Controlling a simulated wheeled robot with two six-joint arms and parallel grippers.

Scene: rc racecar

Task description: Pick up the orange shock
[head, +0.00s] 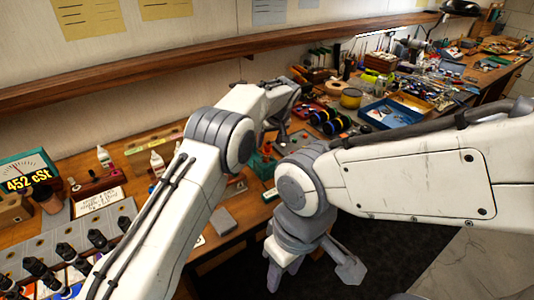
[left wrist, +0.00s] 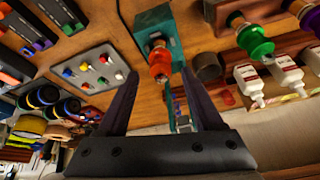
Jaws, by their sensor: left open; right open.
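The orange shock (left wrist: 159,62) shows in the left wrist view as a rounded orange part at a teal block (left wrist: 158,32). In the head view a small orange-red part (head: 267,148) sits by a green-teal piece on the bench, partly hidden by my arms. My left gripper (left wrist: 159,73) is open, with one finger on each side of the orange part in the picture; I cannot tell whether either touches it. In the head view my left gripper (head: 277,122) is over the bench, largely covered by its arm. My right gripper (head: 314,270) is open and empty, in front of the bench edge.
A panel with coloured knobs (left wrist: 94,72) is left. Black-topped shocks (head: 65,252) stand in a grey rack. A blue tray (head: 382,116) sits farther along the bench.

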